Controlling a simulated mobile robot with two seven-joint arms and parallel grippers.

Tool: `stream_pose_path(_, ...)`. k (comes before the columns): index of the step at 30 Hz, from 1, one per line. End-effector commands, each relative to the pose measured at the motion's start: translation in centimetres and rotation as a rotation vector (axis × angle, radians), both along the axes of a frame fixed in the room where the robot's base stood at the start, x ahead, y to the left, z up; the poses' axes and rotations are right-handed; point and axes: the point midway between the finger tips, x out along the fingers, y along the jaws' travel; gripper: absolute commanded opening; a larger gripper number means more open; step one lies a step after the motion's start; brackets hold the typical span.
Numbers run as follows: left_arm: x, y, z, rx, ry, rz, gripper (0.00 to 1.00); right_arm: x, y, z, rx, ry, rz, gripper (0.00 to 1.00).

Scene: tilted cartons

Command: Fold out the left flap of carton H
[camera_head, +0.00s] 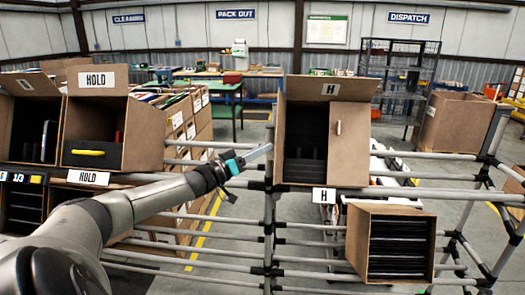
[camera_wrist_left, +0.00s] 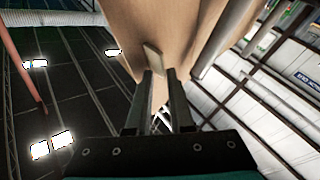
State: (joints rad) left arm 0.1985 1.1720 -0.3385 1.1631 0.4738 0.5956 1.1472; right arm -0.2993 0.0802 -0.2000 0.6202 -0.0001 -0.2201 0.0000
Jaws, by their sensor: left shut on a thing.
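Carton H (camera_head: 308,91) stands tilted on the rack in the head view, its dark inside showing on the left. A flap with a small pale tab (camera_head: 338,128) covers the right part of its opening. The left flap is hard to make out in the head view; only a thin brown strip shows at that side. My left gripper (camera_head: 268,148) is at the carton's left edge. In the left wrist view its fingers (camera_wrist_left: 163,85) are shut on a pale tab (camera_wrist_left: 153,60) against a brown cardboard panel (camera_wrist_left: 185,35). My right gripper is not in view.
A HOLD carton (camera_head: 135,130) and another open carton stand to the left on the rack. A carton with dark contents (camera_head: 362,245) sits lower right. Grey rack rails (camera_head: 440,194) run below carton H. Open space lies between carton H and the left cartons, crossed by my left arm.

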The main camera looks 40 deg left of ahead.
Motion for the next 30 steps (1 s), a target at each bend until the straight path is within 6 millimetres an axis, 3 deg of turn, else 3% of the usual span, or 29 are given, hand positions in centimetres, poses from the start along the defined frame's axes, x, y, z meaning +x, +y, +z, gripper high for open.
stream_pose_path(1,0.11,1.27,0.44,-0.001,0.004,0.037,0.00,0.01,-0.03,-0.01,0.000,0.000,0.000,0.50)
stream_pose_path(10,0.11,1.27,0.44,0.000,0.004,0.037,0.00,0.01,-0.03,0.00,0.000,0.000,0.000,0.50)
stream_pose_path(11,0.11,1.26,0.45,0.000,0.003,0.036,0.23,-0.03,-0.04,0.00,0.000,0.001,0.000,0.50)
stream_pose_path(15,0.11,1.22,0.34,-0.002,0.005,0.035,0.38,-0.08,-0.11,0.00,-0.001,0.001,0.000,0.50)
stream_pose_path(30,0.07,1.09,-0.07,-0.002,0.012,0.033,0.38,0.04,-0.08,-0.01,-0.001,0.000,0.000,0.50)
